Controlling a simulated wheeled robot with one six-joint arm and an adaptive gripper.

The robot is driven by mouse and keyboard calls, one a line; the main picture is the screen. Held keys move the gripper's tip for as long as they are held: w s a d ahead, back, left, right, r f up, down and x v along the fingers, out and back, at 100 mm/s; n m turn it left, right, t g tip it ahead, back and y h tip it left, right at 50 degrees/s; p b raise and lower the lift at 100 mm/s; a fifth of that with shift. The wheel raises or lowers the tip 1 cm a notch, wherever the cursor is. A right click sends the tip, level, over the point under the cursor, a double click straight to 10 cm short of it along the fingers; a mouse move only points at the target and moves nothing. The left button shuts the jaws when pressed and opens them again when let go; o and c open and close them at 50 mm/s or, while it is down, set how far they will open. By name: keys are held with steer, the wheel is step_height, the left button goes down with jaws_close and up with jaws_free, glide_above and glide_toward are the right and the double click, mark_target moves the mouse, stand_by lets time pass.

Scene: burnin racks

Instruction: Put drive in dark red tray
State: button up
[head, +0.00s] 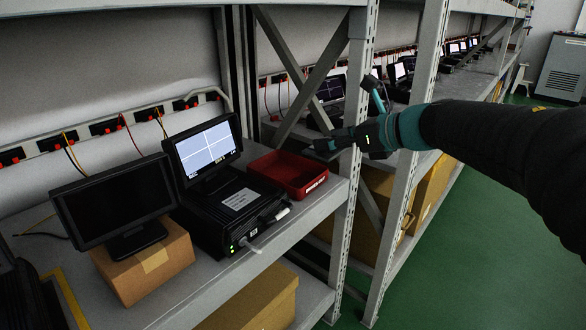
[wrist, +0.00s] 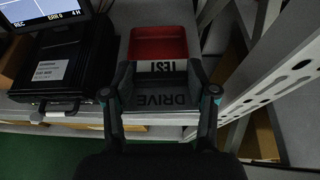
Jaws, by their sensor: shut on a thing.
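The dark red tray (head: 290,172) sits empty on the shelf, right of the black computer box, with a white label on its front. It also shows at the top middle of the wrist view (wrist: 158,42). My gripper (head: 340,142) is shut on the dark drive (wrist: 165,99), which is marked DRIVE and spans between the two fingers in the wrist view (wrist: 160,95). In the head view the drive is held above the shelf edge, to the right of the tray and apart from it. In the wrist view it partly covers the tray's label.
A black computer box (head: 228,207) with a lit screen (head: 206,147) stands left of the tray. A dark monitor (head: 115,204) stands on a cardboard box (head: 146,262) further left. A perforated grey rack post (head: 352,150) rises close behind my gripper. Green floor lies right.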

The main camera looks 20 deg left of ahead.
steer(key=b, duration=0.1)
glide_above(290, 179)
step_height(290, 179, down, 6)
steer(key=shift+w+f, duration=0.15)
steer(key=shift+f, duration=0.1)
steer(key=shift+f+b, duration=0.6)
steer(key=shift+f, duration=1.45)
steer(key=shift+f, duration=0.1)
steer(key=o, duration=1.2)
steer(key=shift+d+r, duration=0.3)
steer(key=v, duration=1.1)
steer(key=shift+d+p, duration=0.15)
steer(key=shift+p, duration=0.25)
